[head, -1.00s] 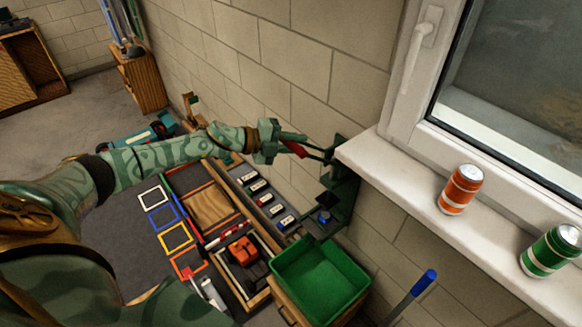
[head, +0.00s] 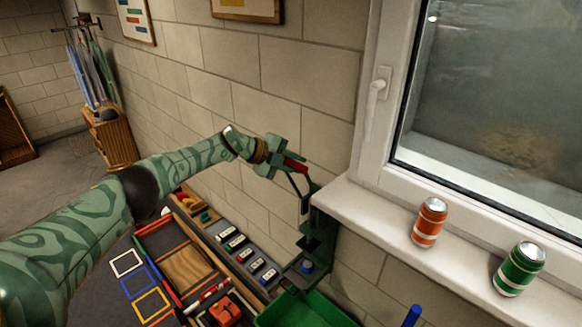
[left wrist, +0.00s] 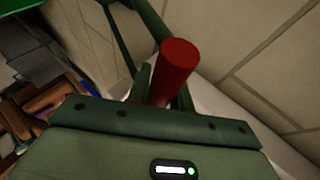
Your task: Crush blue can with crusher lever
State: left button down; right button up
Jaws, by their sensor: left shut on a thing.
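The dark green can crusher (head: 318,228) is mounted on the wall beside the window sill, with its lever slanting up and left. The lever's red handle (head: 296,167) is between the fingers of my left gripper (head: 290,163), which is shut on it, above the crusher. The red handle also shows in the left wrist view (left wrist: 176,70), standing out from between the fingers. A small blue thing, apparently the blue can (head: 307,266), sits low in the crusher; its full height cannot be told. My right gripper is out of view.
An orange can (head: 429,222) and a green can (head: 519,268) stand on the window sill (head: 385,217). A green bin (head: 292,313) is below the crusher. The workbench at lower left holds trays, coloured frames and small items.

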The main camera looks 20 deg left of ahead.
pick_arm(q)
jog(key=shift+d, duration=0.1)
jog(key=c, duration=1.5)
grip_release()
jog(key=shift+f, duration=0.1)
jog(key=shift+o, duration=1.2)
jog(key=shift+w, duration=0.15)
jog(key=shift+s+a+r, duration=0.2)
jog(key=b+v, duration=0.1)
jog(key=v, duration=1.4)
jog(key=shift+a+r, duration=0.15)
jog(key=shift+a, duration=0.05)
jog(key=shift+s, duration=0.1)
